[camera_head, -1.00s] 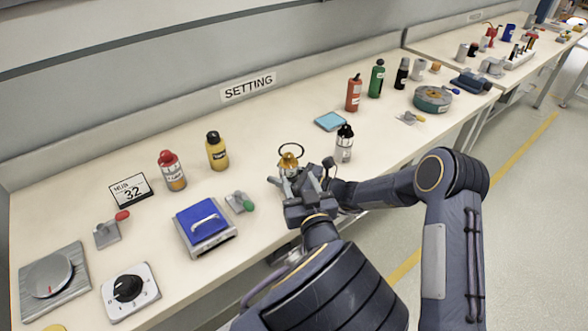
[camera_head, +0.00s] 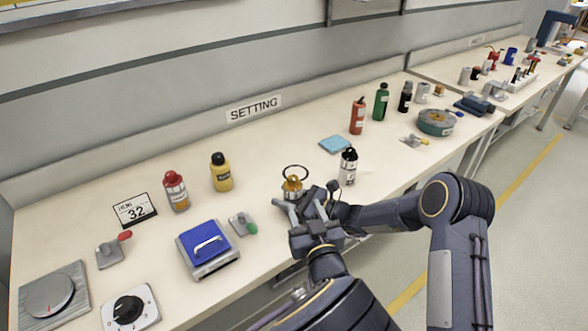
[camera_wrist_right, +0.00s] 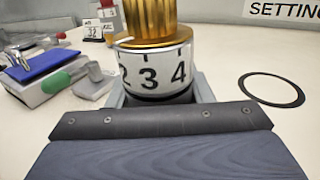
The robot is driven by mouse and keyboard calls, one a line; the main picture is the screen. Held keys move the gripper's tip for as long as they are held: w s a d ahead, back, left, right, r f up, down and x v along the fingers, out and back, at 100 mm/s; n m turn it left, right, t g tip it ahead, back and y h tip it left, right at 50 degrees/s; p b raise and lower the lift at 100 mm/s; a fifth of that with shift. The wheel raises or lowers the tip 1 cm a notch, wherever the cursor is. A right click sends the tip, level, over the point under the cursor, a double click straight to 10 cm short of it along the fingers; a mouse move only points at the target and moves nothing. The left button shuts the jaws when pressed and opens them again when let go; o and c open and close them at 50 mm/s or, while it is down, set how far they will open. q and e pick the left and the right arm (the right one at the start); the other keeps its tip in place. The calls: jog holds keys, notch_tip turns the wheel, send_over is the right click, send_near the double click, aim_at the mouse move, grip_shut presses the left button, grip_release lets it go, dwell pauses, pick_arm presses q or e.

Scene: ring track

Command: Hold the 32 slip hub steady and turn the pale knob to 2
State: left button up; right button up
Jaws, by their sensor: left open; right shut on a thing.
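The slip hub (camera_wrist_right: 160,78) is a white collar with 2, 3 and 4 showing, upright in the right wrist view. Its knob (camera_wrist_right: 150,15) is ribbed and brass-coloured, with a pale mark on its skirt near the 2. In the head view the brass knob (camera_head: 292,186) shows above the grippers; most of the collar is hidden. My right gripper (camera_wrist_right: 160,92) is shut on the hub's collar from the near side. My left gripper (camera_head: 306,208) is open, close in front of the hub. Its exact gap to the knob is hard to tell.
A black ring (camera_wrist_right: 272,90) is beside the hub. A white-and-black bottle (camera_head: 348,168) stands close right. A green-handled lever (camera_head: 243,225) and a blue-lidded box (camera_head: 207,240) are left. The HUB 32 sign (camera_head: 135,210) stands farther left. The bench behind the hub is mostly clear.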

dwell(0.7)
jog(key=o, duration=1.2)
jog(key=shift+c, duration=0.2)
